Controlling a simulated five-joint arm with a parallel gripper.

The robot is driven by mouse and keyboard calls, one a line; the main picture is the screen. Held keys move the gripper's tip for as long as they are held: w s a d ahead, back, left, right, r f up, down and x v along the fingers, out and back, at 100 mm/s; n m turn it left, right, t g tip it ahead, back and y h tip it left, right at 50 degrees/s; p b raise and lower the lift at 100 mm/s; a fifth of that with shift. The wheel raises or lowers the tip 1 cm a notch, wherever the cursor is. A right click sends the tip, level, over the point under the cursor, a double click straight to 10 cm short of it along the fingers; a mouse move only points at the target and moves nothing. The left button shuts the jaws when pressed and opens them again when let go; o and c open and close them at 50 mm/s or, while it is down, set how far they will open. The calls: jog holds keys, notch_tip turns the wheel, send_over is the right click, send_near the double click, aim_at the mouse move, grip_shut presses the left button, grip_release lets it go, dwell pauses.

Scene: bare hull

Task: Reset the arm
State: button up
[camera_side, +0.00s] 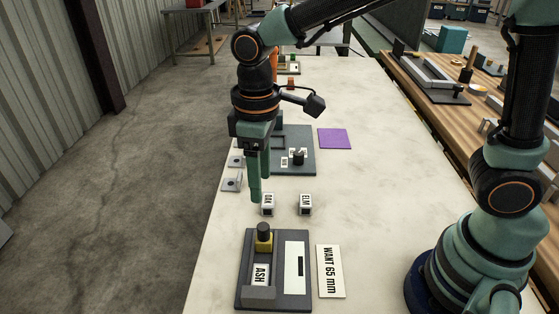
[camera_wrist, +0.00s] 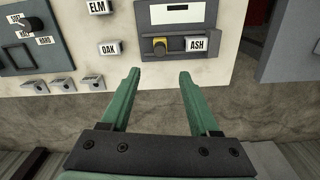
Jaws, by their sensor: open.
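My gripper (camera_side: 254,197) hangs pointing down near the left edge of the pale table (camera_side: 370,185). Its two green fingers are apart with nothing between them, as the wrist view (camera_wrist: 158,78) also shows. The OAK block (camera_side: 268,209) stands on the table just right of the fingers in the side view. The ELM block (camera_side: 306,209) stands further right. The ASH block (camera_side: 261,275) sits in the channel of a dark fixture (camera_side: 292,301), beside a yellow piece (camera_side: 264,243) with a black knob.
A card reading WANT 65 mm (camera_side: 330,271) lies right of the fixture. A grey panel with a black knob (camera_side: 298,157) and a purple square (camera_side: 334,138) lie behind. Small grey brackets (camera_side: 231,185) line the left table edge. A wooden bench (camera_side: 430,98) stands at right.

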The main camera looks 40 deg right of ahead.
jog(key=shift+r, duration=0.15)
jog(key=s+d+r+m+t, duration=0.2)
jog(key=d+r+m, duration=0.1)
jog(key=d, duration=0.6)
jog(key=s+d+r+m+t, duration=0.2)
jog(key=d+r+m+t, duration=0.1)
jog(key=d, duration=0.6)
jog(key=shift+s+r+m+t, duration=0.3)
jog(key=shift+r+m, duration=0.05)
jog(key=shift+m, duration=0.25)
